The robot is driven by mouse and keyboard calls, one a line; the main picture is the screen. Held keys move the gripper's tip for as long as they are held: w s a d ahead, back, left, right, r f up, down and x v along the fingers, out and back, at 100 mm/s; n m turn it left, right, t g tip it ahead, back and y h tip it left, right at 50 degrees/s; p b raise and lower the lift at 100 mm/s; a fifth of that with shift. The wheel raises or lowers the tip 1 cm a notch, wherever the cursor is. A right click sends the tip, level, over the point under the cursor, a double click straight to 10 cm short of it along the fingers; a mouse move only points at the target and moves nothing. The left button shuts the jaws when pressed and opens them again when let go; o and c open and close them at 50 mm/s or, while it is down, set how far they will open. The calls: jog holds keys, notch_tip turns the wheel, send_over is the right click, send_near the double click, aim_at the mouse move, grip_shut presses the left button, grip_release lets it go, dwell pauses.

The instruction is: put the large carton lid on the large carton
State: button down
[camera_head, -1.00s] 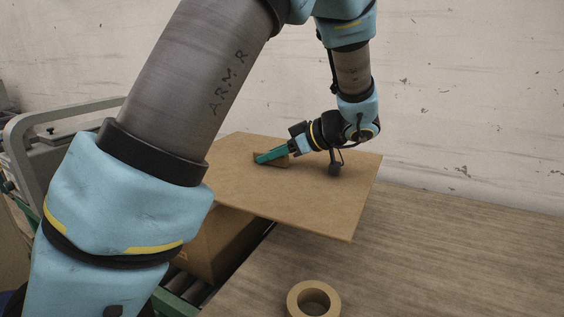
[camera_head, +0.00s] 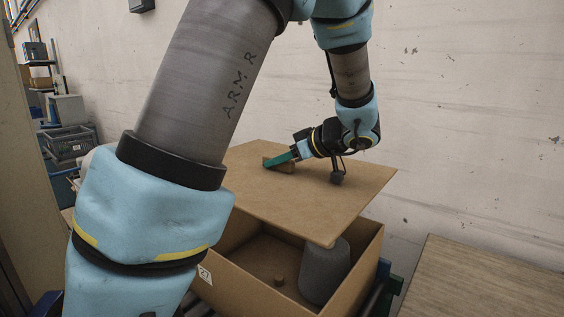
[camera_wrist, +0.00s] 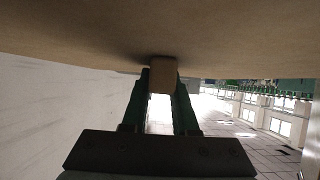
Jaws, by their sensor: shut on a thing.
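The large carton lid (camera_head: 300,205) is a flat brown board with a small block handle (camera_head: 281,163) on top. My gripper (camera_head: 278,160) is shut on that handle and holds the lid above the carton, slightly tilted. In the wrist view my gripper (camera_wrist: 161,90) has its green fingers on both sides of the handle (camera_wrist: 163,72), with the lid (camera_wrist: 90,35) filling the top. The large carton (camera_head: 255,285) stands open below the lid.
A wooden table (camera_head: 490,280) is at the lower right, with a gap between it and the carton. Part of a roller conveyor (camera_head: 378,295) shows beside the carton. A plain wall (camera_head: 470,120) is behind. Grey crates (camera_head: 70,145) and shelves stand at the far left.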

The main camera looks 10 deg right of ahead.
notch_tip(320, 180, down, 14)
jog(key=b, duration=0.7)
jog(key=shift+r, duration=0.25)
jog(key=shift+f+b, duration=0.95)
jog(key=shift+b, duration=0.6)
jog(key=c, duration=0.6)
grip_release()
